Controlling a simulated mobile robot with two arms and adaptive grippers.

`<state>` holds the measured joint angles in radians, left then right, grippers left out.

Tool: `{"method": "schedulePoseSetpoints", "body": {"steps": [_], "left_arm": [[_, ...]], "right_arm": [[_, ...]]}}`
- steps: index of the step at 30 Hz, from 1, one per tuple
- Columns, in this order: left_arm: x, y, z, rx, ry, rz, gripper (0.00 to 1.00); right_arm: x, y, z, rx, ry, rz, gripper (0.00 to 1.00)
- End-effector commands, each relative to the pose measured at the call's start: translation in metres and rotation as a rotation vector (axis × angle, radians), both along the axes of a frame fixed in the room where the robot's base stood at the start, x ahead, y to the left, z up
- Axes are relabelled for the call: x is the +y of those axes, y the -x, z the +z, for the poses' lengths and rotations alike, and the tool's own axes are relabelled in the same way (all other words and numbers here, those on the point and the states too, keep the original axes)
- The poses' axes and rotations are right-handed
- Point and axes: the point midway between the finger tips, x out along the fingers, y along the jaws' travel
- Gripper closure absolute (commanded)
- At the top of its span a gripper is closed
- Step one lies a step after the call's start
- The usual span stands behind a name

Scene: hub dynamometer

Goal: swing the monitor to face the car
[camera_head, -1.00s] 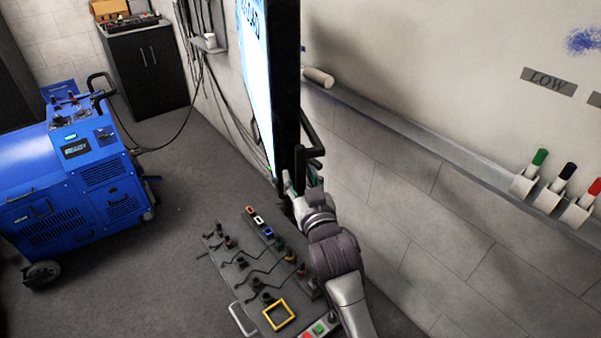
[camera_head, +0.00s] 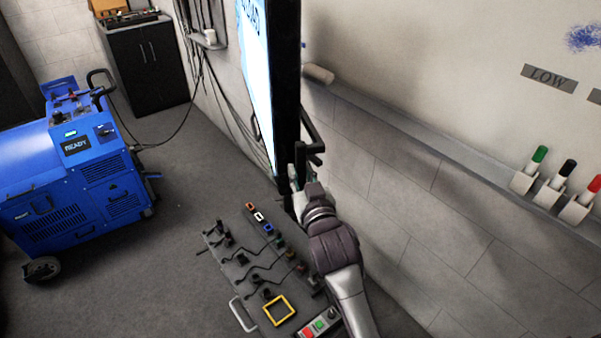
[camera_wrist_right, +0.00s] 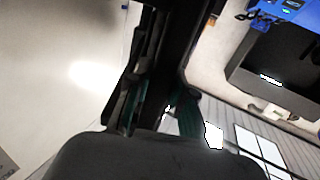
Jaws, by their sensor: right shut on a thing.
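The monitor (camera_head: 288,90) stands nearly edge-on in the head view, its bright screen (camera_head: 259,75) turned toward the left and its thick black side toward me. A black frame-like handle (camera_head: 316,135) sticks out on the right behind it. My right gripper (camera_head: 299,178) is at the lower end of the monitor, shut on a dark part of it; the fingertips are partly hidden. In the right wrist view, the gripper's fingers (camera_wrist_right: 160,108) lie along the dark bar. The car is not recognisable in either view. My left gripper is not in view.
A panel with switches and cables (camera_head: 262,265) stands below my right arm. A blue machine (camera_head: 75,175) on wheels is at the left, with a black cabinet (camera_head: 148,65) behind. Open floor lies between.

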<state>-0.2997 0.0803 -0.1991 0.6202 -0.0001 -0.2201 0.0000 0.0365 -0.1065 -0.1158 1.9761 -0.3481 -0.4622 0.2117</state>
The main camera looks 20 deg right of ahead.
Motion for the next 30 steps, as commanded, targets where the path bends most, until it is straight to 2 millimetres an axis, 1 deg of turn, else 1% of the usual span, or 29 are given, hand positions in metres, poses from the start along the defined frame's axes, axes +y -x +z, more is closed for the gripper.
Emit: {"method": "schedulePoseSetpoints", "body": {"steps": [2,5,9,15,18,21,23,30], "left_arm": [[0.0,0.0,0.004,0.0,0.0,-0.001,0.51],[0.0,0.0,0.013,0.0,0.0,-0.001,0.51],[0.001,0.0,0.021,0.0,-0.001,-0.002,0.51],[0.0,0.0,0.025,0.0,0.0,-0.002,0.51],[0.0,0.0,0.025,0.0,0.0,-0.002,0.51],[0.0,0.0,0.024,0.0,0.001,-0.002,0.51],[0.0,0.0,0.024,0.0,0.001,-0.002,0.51],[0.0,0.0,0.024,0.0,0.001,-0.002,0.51]], "right_arm": [[-0.011,0.001,0.0,0.003,0.005,-0.004,1.0],[-0.036,0.003,0.0,0.006,0.01,-0.007,1.0],[-0.08,0.006,0.0,0.006,0.014,-0.009,1.0],[-0.138,0.002,-0.001,0.005,0.014,-0.008,1.0],[-0.16,-0.001,-0.002,0.004,0.013,-0.007,1.0],[-0.173,-0.003,-0.001,0.003,0.008,-0.007,1.0],[-0.177,-0.003,0.0,0.002,0.007,-0.008,1.0],[-0.178,-0.003,0.0,0.001,0.005,-0.007,1.0]]}}
